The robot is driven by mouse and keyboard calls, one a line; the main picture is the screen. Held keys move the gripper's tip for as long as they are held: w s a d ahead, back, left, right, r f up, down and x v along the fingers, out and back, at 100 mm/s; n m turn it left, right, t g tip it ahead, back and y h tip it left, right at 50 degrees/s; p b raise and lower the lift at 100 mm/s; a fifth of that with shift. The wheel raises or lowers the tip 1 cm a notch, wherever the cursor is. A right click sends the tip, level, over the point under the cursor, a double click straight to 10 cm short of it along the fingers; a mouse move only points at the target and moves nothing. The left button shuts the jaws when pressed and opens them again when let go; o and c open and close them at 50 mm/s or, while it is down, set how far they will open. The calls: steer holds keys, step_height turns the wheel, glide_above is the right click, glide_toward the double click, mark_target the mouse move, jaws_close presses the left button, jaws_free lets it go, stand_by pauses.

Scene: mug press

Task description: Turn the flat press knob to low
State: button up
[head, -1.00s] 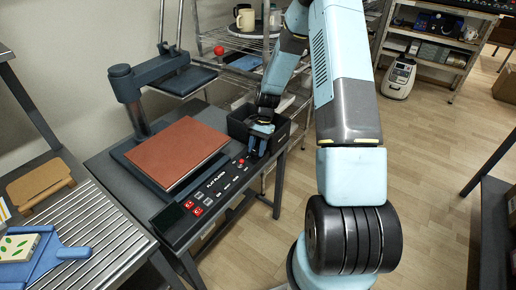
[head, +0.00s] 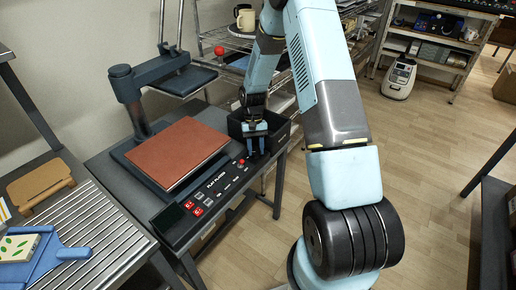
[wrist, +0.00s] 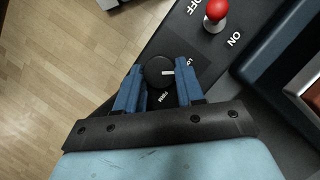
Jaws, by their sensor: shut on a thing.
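The flat press (head: 124,158) stands on a dark table with a red-brown pad (head: 178,150) and a black control panel along its front. In the head view my gripper (head: 256,152) points down at the panel's right end and hides the knob.
A red-topped lever (wrist: 215,11) stands between "OFF" and "ON" labels near the knob. A black bin (head: 284,130) sits just behind my gripper. A wire shelf with a mug (head: 245,19) is behind. Open floor lies to the right.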

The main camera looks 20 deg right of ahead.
steer(key=shift+a+n+h, duration=0.15)
steer(key=shift+n+h, duration=0.25)
steer(key=shift+n, duration=0.6)
steer(key=o, duration=1)
steer(key=shift+o, duration=0.2)
steer(key=v, duration=1.3)
steer(key=shift+w+r, duration=0.2)
steer(key=shift+r, duration=0.05)
